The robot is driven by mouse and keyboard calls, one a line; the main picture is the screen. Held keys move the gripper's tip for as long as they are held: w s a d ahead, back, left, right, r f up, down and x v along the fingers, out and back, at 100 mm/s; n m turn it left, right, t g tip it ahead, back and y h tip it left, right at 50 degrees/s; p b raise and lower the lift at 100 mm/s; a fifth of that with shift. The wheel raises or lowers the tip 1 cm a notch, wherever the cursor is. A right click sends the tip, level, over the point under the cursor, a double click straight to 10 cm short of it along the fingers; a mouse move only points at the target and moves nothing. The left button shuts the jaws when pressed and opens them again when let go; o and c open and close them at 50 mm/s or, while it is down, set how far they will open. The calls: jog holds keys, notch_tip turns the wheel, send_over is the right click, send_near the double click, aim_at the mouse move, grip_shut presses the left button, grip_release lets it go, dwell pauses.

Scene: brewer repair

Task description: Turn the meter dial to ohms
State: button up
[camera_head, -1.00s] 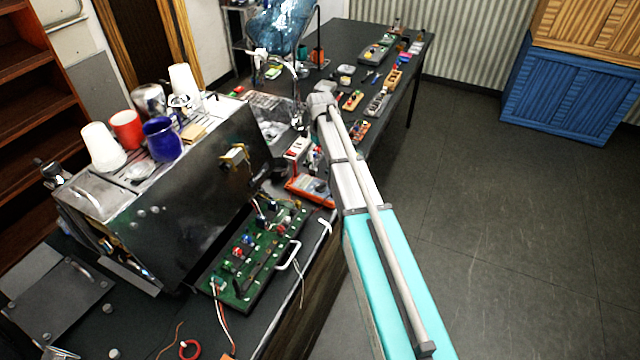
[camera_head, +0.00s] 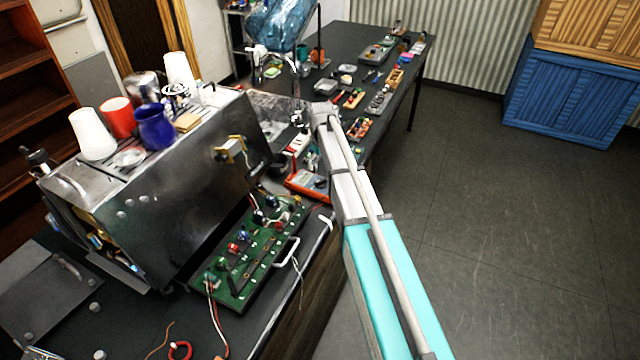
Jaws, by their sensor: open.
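The meter (camera_head: 308,184) has an orange rim and a paler face. It lies on the bench past the circuit board, just left of my arm. It is small and partly covered, so I cannot read its dial or where the dial points. My arm reaches up the middle of the view, and its far end stands above and beyond the meter. I cannot make out my gripper's fingers; they are hidden behind the arm or lost among the clutter, so contact with the meter cannot be judged.
A steel coffee brewer (camera_head: 190,185) with cups on top stands left of the meter. A green circuit board (camera_head: 250,262) with a white handle lies in front. Small parts crowd the far bench (camera_head: 345,40). The floor (camera_head: 480,220) to the right is clear.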

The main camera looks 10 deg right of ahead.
aim_at(321, 180)
jog(key=shift+f+b, duration=3.15)
jog(key=shift+f, duration=0.35)
jog(key=c, duration=1.1)
jog(key=shift+a, duration=0.2)
jog(key=shift+c, duration=0.3)
jog(key=shift+d, duration=0.1)
